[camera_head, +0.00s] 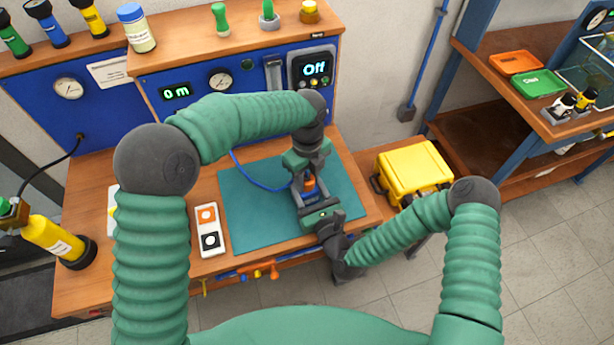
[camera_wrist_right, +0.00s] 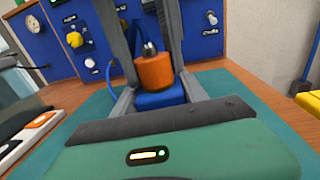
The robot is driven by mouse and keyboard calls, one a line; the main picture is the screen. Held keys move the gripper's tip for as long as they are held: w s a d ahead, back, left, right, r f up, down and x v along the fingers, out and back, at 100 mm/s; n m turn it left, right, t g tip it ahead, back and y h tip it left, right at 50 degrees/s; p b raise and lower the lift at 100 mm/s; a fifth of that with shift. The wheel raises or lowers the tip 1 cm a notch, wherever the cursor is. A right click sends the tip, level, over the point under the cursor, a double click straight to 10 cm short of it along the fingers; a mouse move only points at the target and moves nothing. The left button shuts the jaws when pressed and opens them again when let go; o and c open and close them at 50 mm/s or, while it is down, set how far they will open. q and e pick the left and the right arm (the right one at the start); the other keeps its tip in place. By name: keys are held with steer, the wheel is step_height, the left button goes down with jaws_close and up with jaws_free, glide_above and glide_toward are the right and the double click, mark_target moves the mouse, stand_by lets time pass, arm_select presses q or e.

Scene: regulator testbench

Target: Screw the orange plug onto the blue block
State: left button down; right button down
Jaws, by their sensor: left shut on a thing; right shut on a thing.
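The orange plug (camera_head: 309,184) sits between my two grippers above the teal mat. In the right wrist view the plug (camera_wrist_right: 155,71) is upright on top of the blue block (camera_wrist_right: 159,99), with a small metal tip above it. Whether its thread is engaged cannot be seen. My left gripper (camera_head: 306,178) comes down from above and is shut on the plug. My right gripper (camera_head: 312,197) reaches in from the front and is shut on the blue block, with its grey fingers on either side. The block is mostly hidden in the head view.
The teal mat (camera_head: 247,214) lies on the wooden bench, with a blue hose (camera_head: 252,179) running across it. A white switch panel (camera_head: 208,230) lies left of the mat. The blue gauge panel (camera_head: 190,108) stands behind. A yellow case (camera_head: 412,168) is at the right.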

arm_select(q)
steer(key=m, duration=0.7)
steer(key=shift+w, duration=0.2)
arm_select(e)
steer(key=shift+a, duration=0.1)
arm_select(q)
steer(key=m, duration=0.3)
steer(key=shift+m, duration=0.4)
steer(key=m, duration=0.4)
steer(key=shift+d, duration=0.1)
arm_select(e)
steer(key=shift+s, duration=0.1)
arm_select(q)
steer(key=c, duration=1.3)
jaws_free()
steer(key=shift+c, duration=0.2)
steer(key=o, duration=0.4)
steer(key=shift+s, duration=0.1)
steer(key=shift+r, duration=2.25)
steer(key=shift+c, duration=0.5)
